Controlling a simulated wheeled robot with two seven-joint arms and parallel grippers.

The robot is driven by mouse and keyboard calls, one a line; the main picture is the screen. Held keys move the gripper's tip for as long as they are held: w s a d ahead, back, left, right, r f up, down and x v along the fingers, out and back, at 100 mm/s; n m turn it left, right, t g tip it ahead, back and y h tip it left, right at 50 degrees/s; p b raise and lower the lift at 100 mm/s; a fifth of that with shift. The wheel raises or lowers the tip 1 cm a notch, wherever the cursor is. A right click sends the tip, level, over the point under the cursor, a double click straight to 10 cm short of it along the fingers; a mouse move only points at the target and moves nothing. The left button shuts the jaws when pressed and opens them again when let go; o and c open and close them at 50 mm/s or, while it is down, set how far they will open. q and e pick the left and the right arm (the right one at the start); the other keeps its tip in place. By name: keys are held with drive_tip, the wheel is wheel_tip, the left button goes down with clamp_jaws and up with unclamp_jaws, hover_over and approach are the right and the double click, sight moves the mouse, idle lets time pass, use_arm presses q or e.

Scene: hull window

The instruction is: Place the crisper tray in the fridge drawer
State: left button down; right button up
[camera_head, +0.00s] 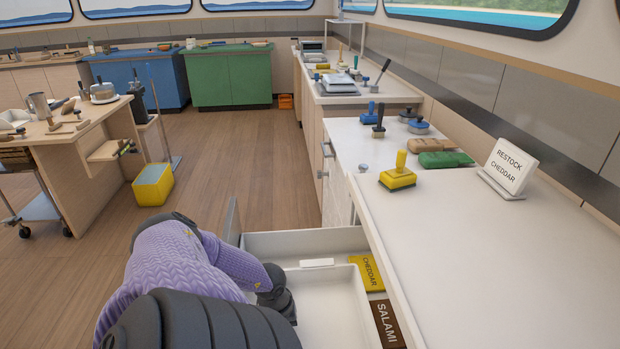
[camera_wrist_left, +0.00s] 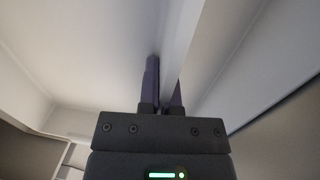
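The fridge drawer (camera_head: 300,240) is pulled out under the counter, a white open box. A white shallow crisper tray (camera_head: 332,310) is inside its outline; I cannot tell whether it rests on the bottom. A yellow CHEDDAR packet (camera_head: 368,273) and a brown SALAMI packet (camera_head: 387,323) lie along the drawer's right side, beside the tray. My left gripper (camera_wrist_left: 165,78) has its fingers close on both sides of a thin white wall, apparently the tray's. In the head view my left arm hides the fingertips and the tray's left part. My right gripper is in neither view.
The white counter (camera_head: 460,240) borders the drawer on the right. On it stand a RESTOCK CHEDDAR sign (camera_head: 509,168), a yellow brush (camera_head: 398,173) and several other brushes. A yellow bin (camera_head: 153,184) stands on the floor by a wooden bench (camera_head: 80,150). The middle floor is clear.

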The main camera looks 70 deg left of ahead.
use_arm(q)
wheel_tip(320, 180, down, 9)
drive_tip(key=b, duration=0.4)
drive_tip(key=shift+r+b, duration=0.2)
drive_tip(key=shift+b, duration=0.2)
drive_tip(key=shift+r, duration=0.2)
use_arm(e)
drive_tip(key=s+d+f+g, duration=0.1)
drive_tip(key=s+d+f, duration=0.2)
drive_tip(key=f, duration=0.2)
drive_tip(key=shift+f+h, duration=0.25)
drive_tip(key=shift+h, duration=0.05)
